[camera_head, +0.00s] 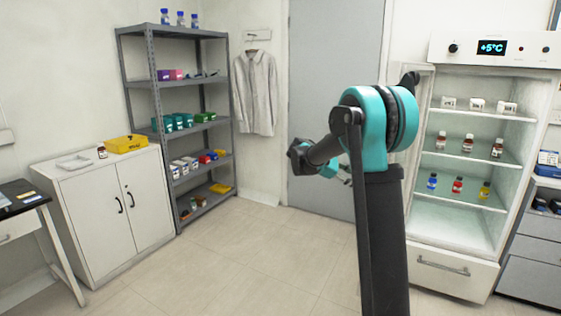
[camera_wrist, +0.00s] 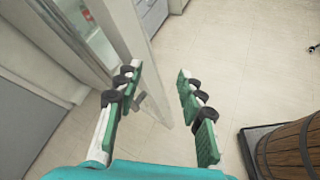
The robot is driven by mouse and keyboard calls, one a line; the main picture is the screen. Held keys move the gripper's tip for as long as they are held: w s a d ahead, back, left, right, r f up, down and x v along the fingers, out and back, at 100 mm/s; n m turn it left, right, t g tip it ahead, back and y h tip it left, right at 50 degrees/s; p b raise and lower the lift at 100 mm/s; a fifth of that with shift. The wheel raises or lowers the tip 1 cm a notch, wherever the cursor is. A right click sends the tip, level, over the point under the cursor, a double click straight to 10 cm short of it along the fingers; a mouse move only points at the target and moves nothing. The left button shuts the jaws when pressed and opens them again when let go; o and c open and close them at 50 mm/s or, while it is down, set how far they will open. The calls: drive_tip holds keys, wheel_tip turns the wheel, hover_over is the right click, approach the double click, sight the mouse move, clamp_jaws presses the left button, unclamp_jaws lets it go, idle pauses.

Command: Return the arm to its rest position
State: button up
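My gripper (camera_wrist: 158,82) shows in the wrist view with its two green-padded fingers apart.
An open, lit fridge (camera_head: 466,222) with vials on its shelves stands to the right. A grey rack (camera_head: 157,95) and a white cabinet (camera_head: 92,215) stand left. In the wrist view a wooden barrel (camera_wrist: 290,150) is at lower right. The middle floor (camera_head: 250,250) is clear.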

drive_tip(key=s+a+f+m+t+y, duration=0.1)
drive_tip(key=s+a+f+m+y, duration=0.2)
drive_tip(key=s+f, duration=0.4)
drive_tip(key=s+a+f+m+t+y, duration=0.1)
drive_tip(key=s+a+f+m+y, duration=0.2)
drive_tip(key=s, duration=1.2)
drive_tip(key=s+a+f+m+t+y, duration=0.1)
drive_tip(key=s+a+f+m+y, duration=0.2)
drive_tip(key=s+f+m+y, duration=0.3)
drive_tip(key=s+f+m, duration=0.1)
drive_tip(key=s+f, duration=0.3)
drive_tip(key=s, duration=0.2)
drive_tip(key=shift+f+m+t, duration=0.3)
drive_tip(key=shift+c, duration=0.6)
